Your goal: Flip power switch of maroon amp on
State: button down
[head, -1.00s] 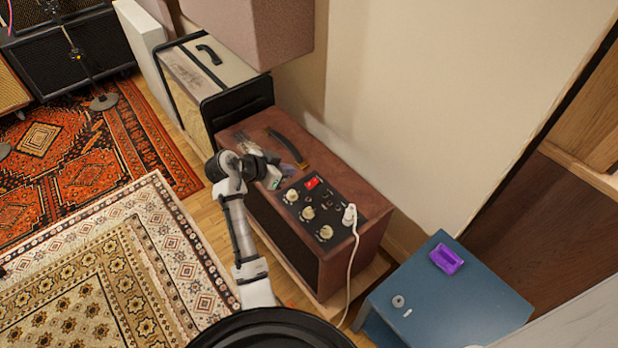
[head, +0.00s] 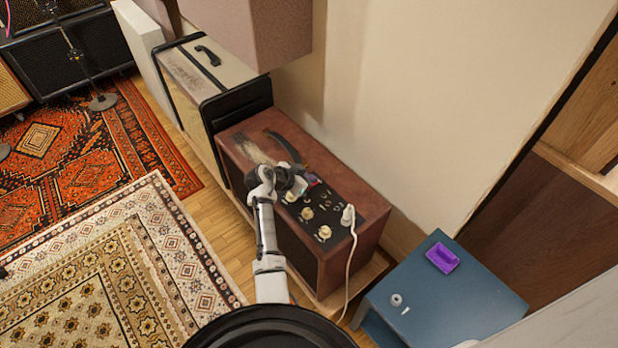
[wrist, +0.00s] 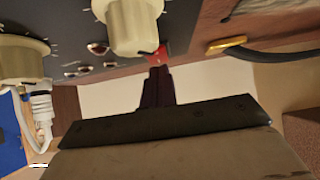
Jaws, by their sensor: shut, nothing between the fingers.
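The maroon amp (head: 368,240) stands against the wall in the head view, with a black control panel (head: 335,215) on top holding cream knobs and small jacks. Its red power switch (wrist: 159,52) shows in the wrist view, partly covered by a cream knob (wrist: 130,25) and my fingertips. My gripper (head: 312,180) is over the far end of the panel and hides the switch in the head view. In the wrist view my gripper (wrist: 157,72) is shut and empty, its tips at the switch. I cannot tell whether they touch, or the switch's position.
A white plug (head: 348,215) with a cable sits at the panel's near end. The amp's black handle (head: 288,148) is just beyond my gripper. A blue cabinet (head: 470,310) with a purple object (head: 443,258) stands to the right. A cream amp (head: 190,75) stands behind.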

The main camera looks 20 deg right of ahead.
jog(key=shift+f, duration=0.1)
jog(key=shift+d+f+b, duration=0.15)
jog(key=shift+f+b, duration=0.35)
jog(key=shift+b, duration=0.4)
jog(key=shift+r+p, duration=0.3)
jog(key=shift+w+d, duration=0.25)
jog(key=shift+d, duration=0.3)
jog(key=shift+d+r, duration=0.15)
jog(key=shift+w, duration=0.1)
